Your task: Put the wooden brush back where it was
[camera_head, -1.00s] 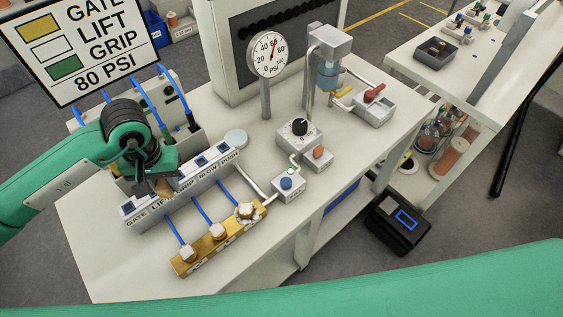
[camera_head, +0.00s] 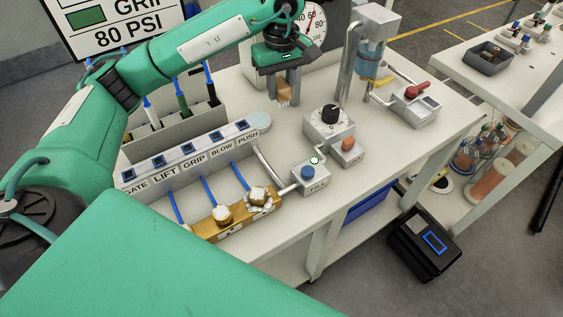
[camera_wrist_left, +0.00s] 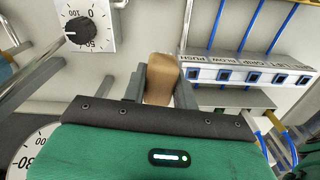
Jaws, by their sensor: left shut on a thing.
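My left gripper (camera_head: 280,88) is shut on the wooden brush (camera_head: 285,92), whose light brown block shows between the fingers. It hangs over the white bench, behind the labelled strip and left of the grey dial box. In the left wrist view the brush (camera_wrist_left: 161,78) sits between the two grey fingers of the gripper (camera_wrist_left: 158,85). Its lower end and bristles cannot be made out clearly. A grey rack (camera_head: 185,130) with several upright tools stands on the bench at the left. My right gripper is not in view.
The labelled strip (camera_head: 195,152) lies in front of the rack, with a brass manifold (camera_head: 243,228) and blue tubes before it. A dial box (camera_head: 329,128), pressure gauge and pump stand nearby at the right. Bare bench (camera_head: 240,95) lies between rack and dial box.

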